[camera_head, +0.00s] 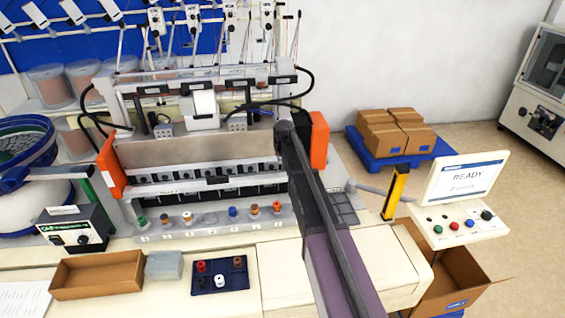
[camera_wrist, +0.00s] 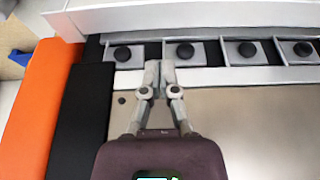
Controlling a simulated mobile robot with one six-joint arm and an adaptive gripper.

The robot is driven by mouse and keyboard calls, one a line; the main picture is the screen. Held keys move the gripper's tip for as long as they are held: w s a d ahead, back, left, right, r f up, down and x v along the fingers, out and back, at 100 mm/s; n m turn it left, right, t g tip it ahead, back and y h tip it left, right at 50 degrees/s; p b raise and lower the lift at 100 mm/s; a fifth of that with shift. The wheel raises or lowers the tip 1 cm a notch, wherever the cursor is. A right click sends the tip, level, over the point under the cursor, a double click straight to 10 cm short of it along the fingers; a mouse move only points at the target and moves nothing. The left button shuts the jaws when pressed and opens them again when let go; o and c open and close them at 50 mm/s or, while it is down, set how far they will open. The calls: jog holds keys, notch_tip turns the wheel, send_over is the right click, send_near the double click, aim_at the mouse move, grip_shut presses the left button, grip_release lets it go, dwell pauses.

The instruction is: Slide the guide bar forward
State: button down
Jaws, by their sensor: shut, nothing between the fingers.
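The winding machine carries a long silver bar (camera_head: 160,188) across its front, below a row of black knobs; this looks like the guide bar, but I cannot be sure. In the wrist view, a row of silver blocks with round black knobs (camera_wrist: 182,50) lies between two pale rails, one beyond (camera_wrist: 210,16) and one nearer (camera_wrist: 240,76). My gripper (camera_wrist: 160,67) is shut and empty. Its fingertips overlap the nearer rail close to the leftmost knobs; I cannot tell whether they touch it. In the head view my arm hides the fingers and the machine's right part.
Orange end panels (camera_head: 110,167) flank the machine; one fills the wrist view's left side (camera_wrist: 40,105). Several spools (camera_head: 232,211) stand on the front ledge. A cardboard tray (camera_head: 98,290) and a dark blue tray (camera_head: 205,286) lie in front. A READY screen (camera_head: 467,178) stands right.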

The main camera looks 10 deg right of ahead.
jog(key=b+x, duration=0.7)
jog(key=x, duration=0.1)
dwell(0.4)
dwell(0.4)
